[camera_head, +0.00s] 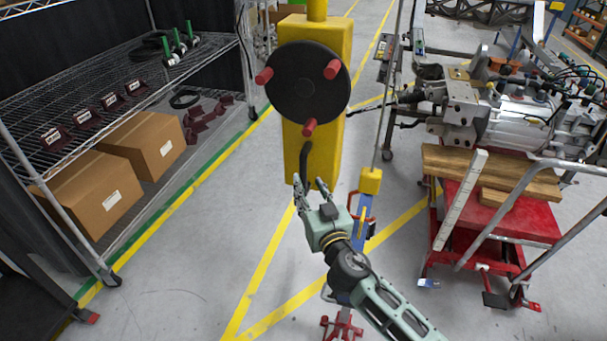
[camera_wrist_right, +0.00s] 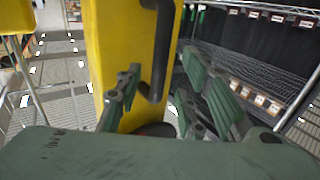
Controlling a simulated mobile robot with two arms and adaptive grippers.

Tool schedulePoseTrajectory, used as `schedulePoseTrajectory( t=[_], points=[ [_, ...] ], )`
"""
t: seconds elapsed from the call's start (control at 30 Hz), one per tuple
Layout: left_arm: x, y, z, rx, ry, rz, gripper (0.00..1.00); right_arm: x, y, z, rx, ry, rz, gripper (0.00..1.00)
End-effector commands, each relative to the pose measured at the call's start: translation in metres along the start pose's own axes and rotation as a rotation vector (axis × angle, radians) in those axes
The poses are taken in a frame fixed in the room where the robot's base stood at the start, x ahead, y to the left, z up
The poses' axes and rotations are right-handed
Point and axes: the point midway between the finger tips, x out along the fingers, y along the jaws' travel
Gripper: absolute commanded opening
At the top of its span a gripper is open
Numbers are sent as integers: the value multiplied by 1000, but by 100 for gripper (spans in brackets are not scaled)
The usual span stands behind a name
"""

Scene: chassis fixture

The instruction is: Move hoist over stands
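The yellow hoist (camera_head: 329,128) hangs upright near the middle of the head view, with a round black wheel (camera_head: 305,88) and red knobs on its face. A black bar handle (camera_head: 305,160) is on its lower part. My right gripper (camera_head: 311,190) is open just below this handle. In the right wrist view, the handle (camera_wrist_right: 160,60) shows between the spread fingers of my right gripper (camera_wrist_right: 160,100); contact cannot be told. A red-footed stand (camera_head: 343,327) is partly hidden behind my right arm. My left gripper is not in view.
A wire shelf (camera_head: 90,85) with cardboard boxes (camera_head: 140,150) stands at left. A red cart (camera_head: 500,215) carrying wood planks and a metal drive unit (camera_head: 520,110) stands at right. A blue post with a yellow top (camera_head: 370,182) is close beside the hoist.

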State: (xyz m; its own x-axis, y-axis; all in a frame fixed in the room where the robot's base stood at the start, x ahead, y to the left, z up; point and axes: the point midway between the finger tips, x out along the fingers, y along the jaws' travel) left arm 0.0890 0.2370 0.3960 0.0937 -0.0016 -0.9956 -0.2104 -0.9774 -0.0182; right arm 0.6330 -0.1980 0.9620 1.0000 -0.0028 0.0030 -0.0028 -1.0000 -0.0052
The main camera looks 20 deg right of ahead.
Motion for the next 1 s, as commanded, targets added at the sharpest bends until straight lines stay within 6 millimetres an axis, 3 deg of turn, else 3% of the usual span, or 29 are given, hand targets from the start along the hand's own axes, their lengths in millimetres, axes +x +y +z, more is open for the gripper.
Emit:
schedulePoseTrajectory(
  t=[0.3, 0.73, 1.0],
  points=[
    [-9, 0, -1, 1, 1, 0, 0, 47, 1, -1, -1, 0, 2, 36],
    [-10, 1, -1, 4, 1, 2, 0, 58, 0, 0, 0, -2, 2, 36],
    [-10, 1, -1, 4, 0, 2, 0, 58, 1, 0, 0, -2, 2, 14]
  ],
)
